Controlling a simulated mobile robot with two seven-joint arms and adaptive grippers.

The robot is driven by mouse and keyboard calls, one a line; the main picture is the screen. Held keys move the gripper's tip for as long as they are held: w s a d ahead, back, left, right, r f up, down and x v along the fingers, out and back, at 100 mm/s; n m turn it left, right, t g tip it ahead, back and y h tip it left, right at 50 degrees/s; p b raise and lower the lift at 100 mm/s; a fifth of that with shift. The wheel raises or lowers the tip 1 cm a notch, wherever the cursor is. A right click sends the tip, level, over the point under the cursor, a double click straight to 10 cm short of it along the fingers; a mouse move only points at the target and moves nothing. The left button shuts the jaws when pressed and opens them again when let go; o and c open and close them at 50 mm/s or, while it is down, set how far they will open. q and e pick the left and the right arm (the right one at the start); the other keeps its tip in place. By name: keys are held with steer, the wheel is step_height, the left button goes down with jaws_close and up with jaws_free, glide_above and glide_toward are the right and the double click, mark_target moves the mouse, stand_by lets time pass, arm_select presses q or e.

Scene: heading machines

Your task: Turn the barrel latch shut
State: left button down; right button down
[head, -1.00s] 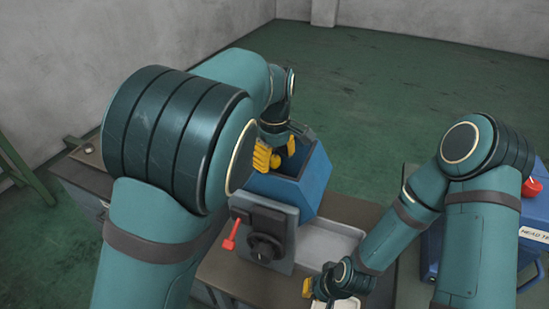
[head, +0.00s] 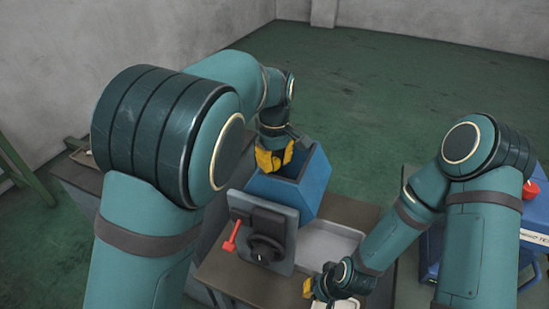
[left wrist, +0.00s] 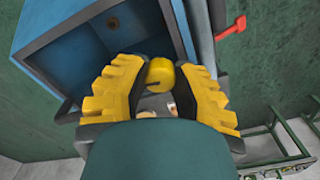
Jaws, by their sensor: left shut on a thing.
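A blue open-topped box (head: 312,183) stands on the machine behind a grey front panel (head: 238,205) with a black knob (head: 264,248). In the left wrist view, a yellow knob (left wrist: 161,73), which I take to be the barrel latch's handle, sits between the yellow fingers of my left gripper (left wrist: 163,82). The gripper is shut on it, at the rim of the blue box (left wrist: 65,62). In the head view my left gripper (head: 273,160) hides the knob. My right gripper (head: 318,288) is low at the front; its jaw state is unclear.
A red lever (head: 231,236) sticks out from the panel's left and also shows in the left wrist view (left wrist: 231,28). A grey tray (head: 330,245) lies right of the panel. A blue case (head: 432,245) with a red button (head: 532,189) stands at the right.

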mark_target(273, 161)
arm_select(q)
steer(key=m+p, duration=0.1)
steer(key=m, duration=0.2)
steer(key=shift+m, duration=0.3)
steer(key=m+p, duration=0.1)
steer(key=m, duration=0.3)
steer(key=shift+m+p, duration=0.3)
steer(key=shift+p, duration=0.05)
steer(key=m+p, duration=0.1)
steer(key=m, duration=0.3)
steer(key=shift+m, duration=2)
steer(key=shift+f+p, duration=0.1)
steer(key=shift+p, duration=0.2)
steer(key=c, duration=0.7)
jaws_free()
steer(key=shift+o, duration=0.2)
step_height(273, 161, up, 12)
steer(key=shift+a, duration=0.15)
